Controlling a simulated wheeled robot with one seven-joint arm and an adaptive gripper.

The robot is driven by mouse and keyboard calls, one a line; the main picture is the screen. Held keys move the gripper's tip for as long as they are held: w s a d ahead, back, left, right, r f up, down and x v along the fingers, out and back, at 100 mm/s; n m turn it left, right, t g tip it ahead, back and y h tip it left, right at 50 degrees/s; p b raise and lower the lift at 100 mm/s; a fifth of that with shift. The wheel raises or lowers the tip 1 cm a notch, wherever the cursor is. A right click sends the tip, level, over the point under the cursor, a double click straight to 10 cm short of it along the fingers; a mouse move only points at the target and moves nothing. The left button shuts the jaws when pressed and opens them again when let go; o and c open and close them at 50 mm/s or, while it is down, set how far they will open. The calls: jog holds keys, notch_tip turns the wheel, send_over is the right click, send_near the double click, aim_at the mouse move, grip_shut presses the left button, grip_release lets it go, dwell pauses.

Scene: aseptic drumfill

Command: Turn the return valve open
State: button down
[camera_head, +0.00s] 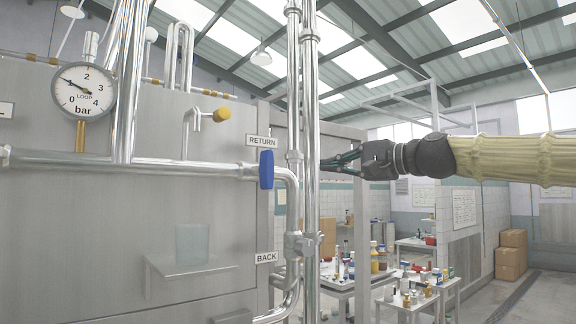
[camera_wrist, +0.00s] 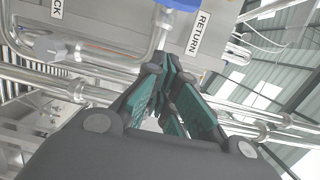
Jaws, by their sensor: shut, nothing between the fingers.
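The return valve has a blue handle (camera_head: 266,169), standing upright on a horizontal steel pipe just below the RETURN label (camera_head: 262,141). In the wrist view the blue handle (camera_wrist: 182,4) is cut off at the top edge, beside the RETURN label (camera_wrist: 199,34). My gripper (camera_head: 324,163) is shut and empty, to the right of the handle and apart from it in the head view. Its fingertips lie close to the vertical steel pipes. In the wrist view the fingers (camera_wrist: 165,75) point up toward the pipe below the handle.
Vertical steel pipes (camera_head: 310,100) stand between the handle and my arm. A BACK label (camera_head: 266,258) sits lower down. Tables with bottles (camera_head: 341,285) stand behind at the right.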

aim_at(267, 170)
jog(key=w+a+p, duration=0.2)
jog(key=a, duration=0.3)
jog(key=w+a+r+p, duration=0.1)
jog(key=a+p, duration=0.1)
jog(key=a, duration=0.3)
jog(key=shift+w+a+r+p, duration=0.3)
jog(key=shift+w+a+p, duration=0.05)
jog(key=shift+a, duration=0.05)
dwell(0.4)
